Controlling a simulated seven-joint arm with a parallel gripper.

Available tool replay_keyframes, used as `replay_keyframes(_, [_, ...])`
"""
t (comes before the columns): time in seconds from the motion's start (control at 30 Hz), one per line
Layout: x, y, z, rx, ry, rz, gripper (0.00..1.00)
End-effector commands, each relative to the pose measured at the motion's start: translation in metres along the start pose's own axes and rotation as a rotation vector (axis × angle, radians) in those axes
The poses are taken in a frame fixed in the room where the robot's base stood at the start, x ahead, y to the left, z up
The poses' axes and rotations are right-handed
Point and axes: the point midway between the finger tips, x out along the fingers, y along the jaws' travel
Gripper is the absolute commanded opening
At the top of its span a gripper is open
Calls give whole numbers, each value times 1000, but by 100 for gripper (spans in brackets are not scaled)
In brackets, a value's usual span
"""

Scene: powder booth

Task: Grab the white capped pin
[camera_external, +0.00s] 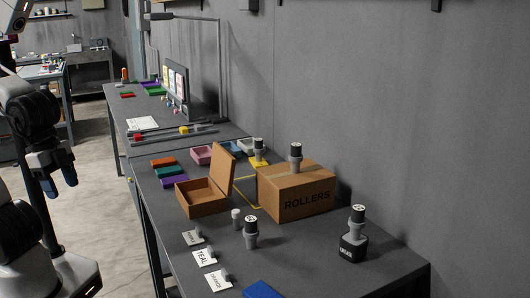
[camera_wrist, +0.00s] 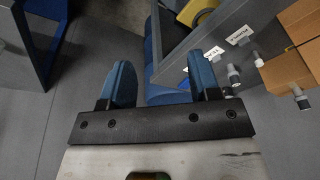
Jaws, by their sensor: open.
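My gripper (camera_external: 59,184) is at the far left, off the table and well apart from the pin. Its blue fingers are spread and empty, which the wrist view (camera_wrist: 158,62) also shows. Several small pegs appear at the right of the wrist view, but I cannot tell which is the white capped one.
An open cardboard box (camera_external: 203,198) and a closed ROLLERS carton (camera_external: 296,193) stand behind the pin. Label cards (camera_external: 204,257) lie along the front edge. A black-based pin (camera_external: 353,247) stands right. Bare table lies between the carton and the blue block (camera_external: 262,290).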

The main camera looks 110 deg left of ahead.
Motion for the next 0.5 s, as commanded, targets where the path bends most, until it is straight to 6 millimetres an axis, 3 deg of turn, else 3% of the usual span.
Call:
replay_keyframes(0.27, [20, -35, -22, 157, -76, -154, 57])
replay_keyframes(0.5, [47, -87, -56, 414, -202, -360, 57])
